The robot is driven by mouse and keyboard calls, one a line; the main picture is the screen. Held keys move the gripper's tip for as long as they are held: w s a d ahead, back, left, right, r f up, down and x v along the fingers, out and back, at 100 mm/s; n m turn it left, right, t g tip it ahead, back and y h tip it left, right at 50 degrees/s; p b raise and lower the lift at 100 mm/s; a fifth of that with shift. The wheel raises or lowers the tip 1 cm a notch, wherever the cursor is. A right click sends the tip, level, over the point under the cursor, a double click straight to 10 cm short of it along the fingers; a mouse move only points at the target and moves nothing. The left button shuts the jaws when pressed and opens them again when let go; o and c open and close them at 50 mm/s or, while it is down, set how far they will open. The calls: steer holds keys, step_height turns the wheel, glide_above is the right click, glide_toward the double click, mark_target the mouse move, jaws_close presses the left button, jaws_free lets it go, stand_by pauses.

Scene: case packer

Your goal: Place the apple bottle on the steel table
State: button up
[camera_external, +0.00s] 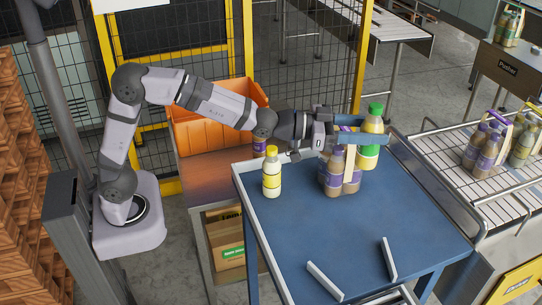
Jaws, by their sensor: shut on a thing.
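A green-capped bottle with a yellow-green label (368,159), which I take for the apple bottle, is at the back right of the blue-topped table (320,225). My gripper (373,130) is shut on this bottle just below its cap, with one blue finger in front of it. The bottle is upright; whether its base touches the table cannot be told, as a pack of brown, purple-labelled bottles (333,181) partly hides it. I cannot tell which surface is the steel table; a brown-topped bench (205,174) stands left of the blue top.
A yellow-capped bottle (272,180) stands at the blue top's left edge. An orange crate (205,135) sits on the bench. Two pale angled strips (325,281) lie toward the front. A roller conveyor (470,185) with bottle packs is at right. The blue top's middle is clear.

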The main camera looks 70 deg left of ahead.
steer(key=s+a+r+n+t+y+b, duration=0.1)
steer(key=a+n+y+b, duration=0.15)
steer(key=a, duration=0.85)
steer(key=s+a+r+n+y+b, duration=0.1)
steer(key=s+a+n+y+b, duration=0.15)
steer(key=a, duration=0.75)
steer(key=s+a+f+n+g+y+b, duration=0.1)
steer(key=s+a+f+n+y, duration=0.2)
steer(key=a, duration=0.6)
steer(key=s+a+f+n+y+b, duration=0.1)
steer(key=s+a+f+y+b, duration=0.15)
steer(key=a+y, duration=0.45)
steer(key=s+a+f+n+g+y+b, duration=0.1)
steer(key=s+a+f+n+g+y, duration=0.2)
steer(key=s+a+f, duration=0.4)
steer(key=s+a+f+n+g+y+b, duration=0.1)
steer(key=s+a+f+n+g+y, duration=0.3)
steer(key=a, duration=0.4)
steer(key=s+a+f+n+g, duration=0.1)
steer(key=s+a+f+g, duration=0.1)
steer(key=s+f, duration=0.1)
steer(key=s+a+f+n+g+b, duration=0.1)
steer(key=s+f+g, duration=0.1)
steer(key=f, duration=0.4)
steer(key=s+a+f+n+g+y+b, duration=0.1)
steer(key=s+a+f+n, duration=0.1)
steer(key=s+f, duration=0.2)
steer(key=shift+a+f+g, duration=0.3)
steer(key=shift+f+g, duration=0.1)
steer(key=shift+f, duration=0.05)
